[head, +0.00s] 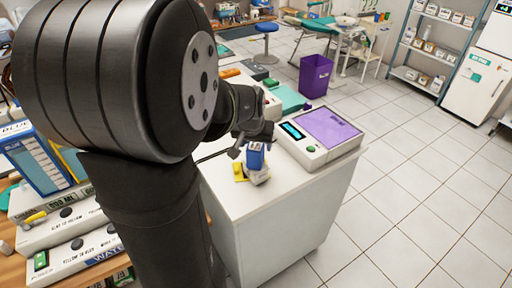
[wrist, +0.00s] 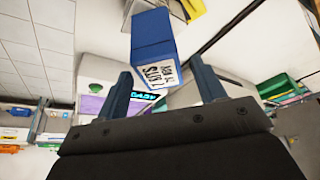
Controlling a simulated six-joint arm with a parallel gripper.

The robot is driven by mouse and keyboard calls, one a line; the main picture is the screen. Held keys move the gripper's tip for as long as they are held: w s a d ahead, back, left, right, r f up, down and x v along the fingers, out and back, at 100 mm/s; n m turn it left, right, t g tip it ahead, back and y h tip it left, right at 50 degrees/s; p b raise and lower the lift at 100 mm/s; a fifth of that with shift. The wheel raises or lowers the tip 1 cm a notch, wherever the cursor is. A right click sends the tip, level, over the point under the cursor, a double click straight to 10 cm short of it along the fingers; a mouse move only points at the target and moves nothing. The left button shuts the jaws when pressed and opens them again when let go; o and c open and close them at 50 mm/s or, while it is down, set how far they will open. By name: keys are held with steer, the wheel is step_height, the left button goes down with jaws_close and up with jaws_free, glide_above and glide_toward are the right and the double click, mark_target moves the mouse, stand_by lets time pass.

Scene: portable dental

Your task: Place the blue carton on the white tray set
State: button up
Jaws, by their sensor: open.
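The blue carton (head: 255,155) is on the white counter in the head view, just below my gripper (head: 252,136). In the wrist view the blue carton (wrist: 152,36) has a white end with dark lettering and lies ahead of the gap between my fingers. My gripper (wrist: 161,76) is open, one finger on each side, with nothing between the pads that I can make out. A pale piece (head: 259,177) shows below the carton, with a yellow item (head: 239,172) beside it. I cannot tell whether the pale piece is the white tray set.
A white device with a purple top (head: 330,127) stands right of the carton. A teal item (head: 289,98) lies behind. White-fronted boxes and a blue-and-white box (head: 40,165) crowd the left. My arm hides much of the left side. The counter's front is bare.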

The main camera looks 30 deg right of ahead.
mark_target(256, 145)
steer(key=v, duration=0.8)
steer(key=shift+r, duration=0.2)
steer(key=x, duration=1.2)
steer(key=shift+f, duration=0.25)
steer(key=shift+r, duration=1.25)
steer(key=shift+f, duration=0.1)
